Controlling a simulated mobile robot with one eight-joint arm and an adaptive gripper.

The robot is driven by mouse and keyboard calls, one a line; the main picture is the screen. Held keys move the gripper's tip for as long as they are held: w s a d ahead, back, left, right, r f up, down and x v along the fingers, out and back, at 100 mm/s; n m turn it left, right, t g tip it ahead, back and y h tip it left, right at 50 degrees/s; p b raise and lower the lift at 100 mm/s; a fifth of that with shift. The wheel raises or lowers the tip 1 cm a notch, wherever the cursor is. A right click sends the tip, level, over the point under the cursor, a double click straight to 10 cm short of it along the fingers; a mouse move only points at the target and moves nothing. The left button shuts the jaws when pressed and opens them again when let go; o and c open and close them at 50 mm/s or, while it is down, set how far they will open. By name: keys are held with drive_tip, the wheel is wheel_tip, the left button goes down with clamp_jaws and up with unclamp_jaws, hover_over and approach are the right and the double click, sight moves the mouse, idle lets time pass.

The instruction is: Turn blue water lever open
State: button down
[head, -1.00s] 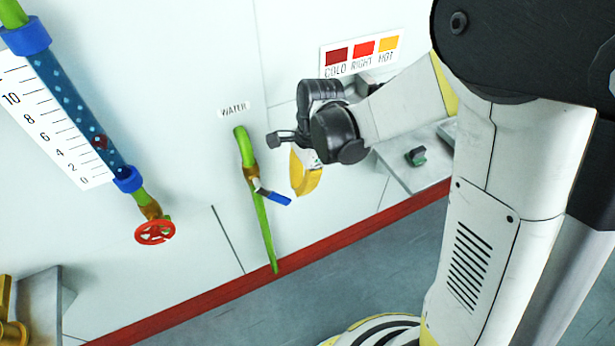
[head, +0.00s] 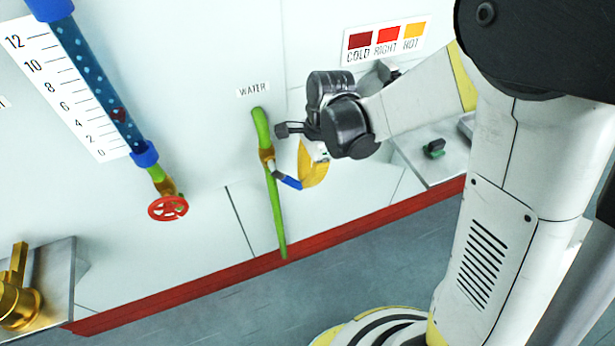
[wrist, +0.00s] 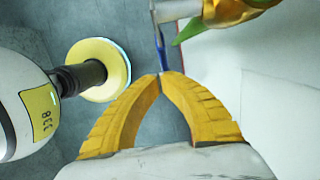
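The blue water lever (head: 288,182) sticks out down and to the right from a brass valve (head: 266,154) on the green pipe under the WATER label. My gripper (head: 309,186) is at the lever's outer end, its yellow fingers overlapping that end in the head view. In the wrist view, my gripper's (wrist: 162,74) fingertips come together, with the blue lever (wrist: 163,52) running up from just behind them. I cannot tell whether the lever's end is pinched between the tips or only beside them.
A red handwheel (head: 168,208) sits under the blue gauge tube at left. A brass tap (head: 18,292) is at lower left. The red skirting (head: 200,286) runs below.

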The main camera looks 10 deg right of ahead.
sight(296, 189)
drive_tip(key=shift+s+a+f+b, duration=0.1)
drive_tip(key=shift+a+f+b, duration=0.3)
drive_tip(key=shift+f, duration=0.1)
idle(0.3)
drive_tip(key=shift+s+a+f+b, duration=0.15)
drive_tip(key=shift+a+f+b, duration=0.35)
drive_tip(key=shift+f, duration=0.1)
drive_tip(key=shift+s+a+f+b, duration=0.2)
drive_tip(key=shift+a+f+b, duration=0.15)
drive_tip(key=shift+a, duration=0.2)
